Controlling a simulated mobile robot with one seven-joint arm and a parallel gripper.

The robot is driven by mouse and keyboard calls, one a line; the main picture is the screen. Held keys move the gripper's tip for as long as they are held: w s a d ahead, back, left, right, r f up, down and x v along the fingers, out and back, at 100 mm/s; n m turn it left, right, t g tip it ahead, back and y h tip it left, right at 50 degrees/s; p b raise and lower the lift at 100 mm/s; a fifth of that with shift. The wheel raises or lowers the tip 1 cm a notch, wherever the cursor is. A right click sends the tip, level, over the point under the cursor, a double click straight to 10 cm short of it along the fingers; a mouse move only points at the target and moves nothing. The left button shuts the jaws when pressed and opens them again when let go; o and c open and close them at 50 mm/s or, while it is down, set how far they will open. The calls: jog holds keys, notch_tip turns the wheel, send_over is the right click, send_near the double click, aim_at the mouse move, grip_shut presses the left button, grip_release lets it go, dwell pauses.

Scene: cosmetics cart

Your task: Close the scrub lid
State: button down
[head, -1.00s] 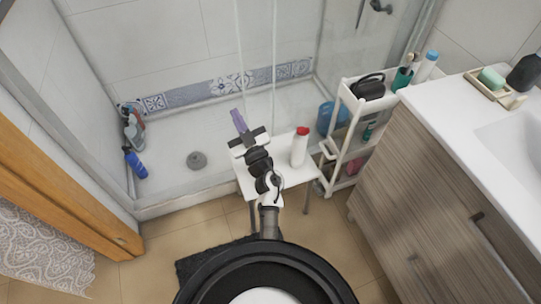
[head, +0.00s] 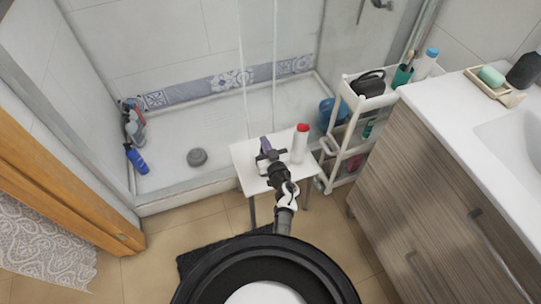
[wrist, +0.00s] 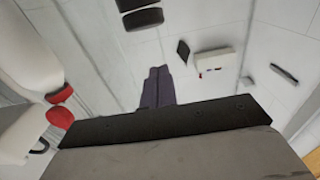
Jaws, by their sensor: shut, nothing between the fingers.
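A white bottle with a red top (head: 300,143) stands upright on the small white table (head: 243,158). I take it to be the scrub; whether its lid is open cannot be made out in the head view. My gripper (head: 266,145) is just left of the bottle, above the table, with a gap between them in the picture. Its purple fingers (wrist: 157,87) are shut together and empty in the wrist view. At the left of that view are a white body with a red end (wrist: 59,93) and a second red piece (wrist: 60,117); how they join is unclear.
A white cart (head: 333,147) with bottles and a black item (head: 369,83) stands right of the table. The wooden vanity (head: 425,170) is farther right. The shower tray behind has a grey drain (head: 197,157) and bottles (head: 136,158) in its left corner.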

jog(key=f, duration=0.2)
jog(key=f+b, duration=0.1)
jog(key=f, duration=0.1)
jog(key=shift+w+a, duration=0.1)
jog(key=shift+w, duration=0.2)
jog(key=shift+w+a+f, duration=0.1)
jog(key=shift+w+f, duration=0.15)
jog(key=shift+w+p, duration=0.1)
jog(key=shift+p, duration=0.5)
jog(key=shift+f, duration=0.3)
